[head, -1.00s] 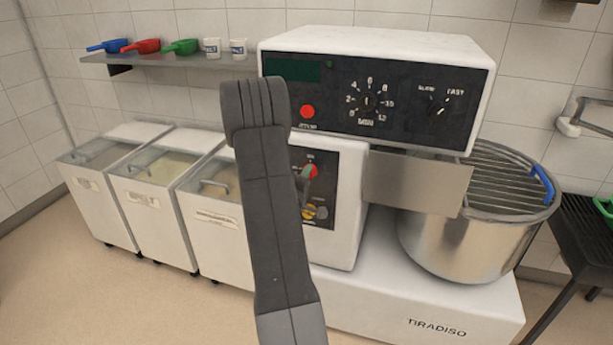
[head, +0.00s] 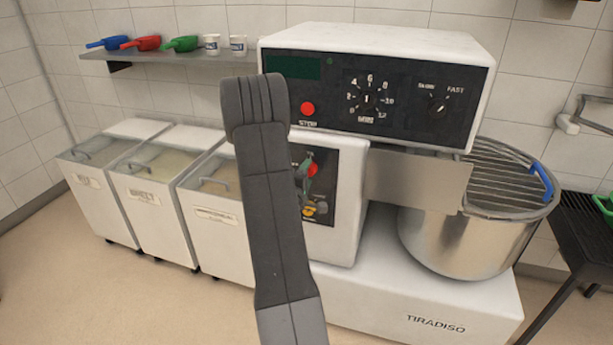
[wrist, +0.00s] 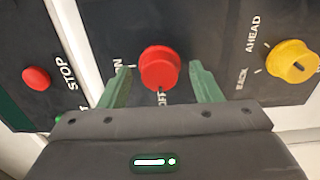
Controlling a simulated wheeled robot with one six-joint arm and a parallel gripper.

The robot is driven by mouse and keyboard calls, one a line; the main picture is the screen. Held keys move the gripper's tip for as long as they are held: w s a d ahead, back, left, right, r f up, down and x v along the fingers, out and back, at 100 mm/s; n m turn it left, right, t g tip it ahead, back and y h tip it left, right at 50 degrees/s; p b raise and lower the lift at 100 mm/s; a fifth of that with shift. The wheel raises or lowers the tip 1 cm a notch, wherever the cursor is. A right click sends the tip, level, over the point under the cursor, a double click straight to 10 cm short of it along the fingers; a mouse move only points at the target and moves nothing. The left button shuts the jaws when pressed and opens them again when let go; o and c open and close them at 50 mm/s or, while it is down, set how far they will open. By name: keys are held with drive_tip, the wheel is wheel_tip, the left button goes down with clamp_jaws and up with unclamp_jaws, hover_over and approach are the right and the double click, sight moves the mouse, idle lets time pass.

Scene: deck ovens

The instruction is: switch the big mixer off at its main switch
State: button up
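The main switch is a red rotary knob (wrist: 160,68) on the mixer's dark lower panel, with ON and OFF lettering beside it. A dark mark on its rim faces the OFF lettering in the wrist view. In the head view the knob (head: 313,169) shows only partly past my arm. My gripper (wrist: 159,70) is open, its two green fingers on either side of the knob, with a visible gap on each side. The big mixer (head: 420,302) is white, with a steel bowl (head: 450,240) at the right.
A yellow knob (wrist: 291,61) marked AHEAD and BACK sits beside the switch. A red STOP button (wrist: 37,78) is on the upper panel (head: 340,92). White bins (head: 150,205) stand at the left, under a shelf (head: 190,60) with scoops. A dark rack (head: 575,240) stands at the right.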

drive_tip(key=b+v, duration=0.1)
drive_tip(key=v, duration=1.3)
drive_tip(key=shift+w+r, duration=0.1)
drive_tip(key=x, duration=1.3)
drive_tip(key=shift+w+d+p, duration=0.15)
drive_tip(key=shift+w+p, duration=0.25)
drive_tip(key=shift+p, duration=0.05)
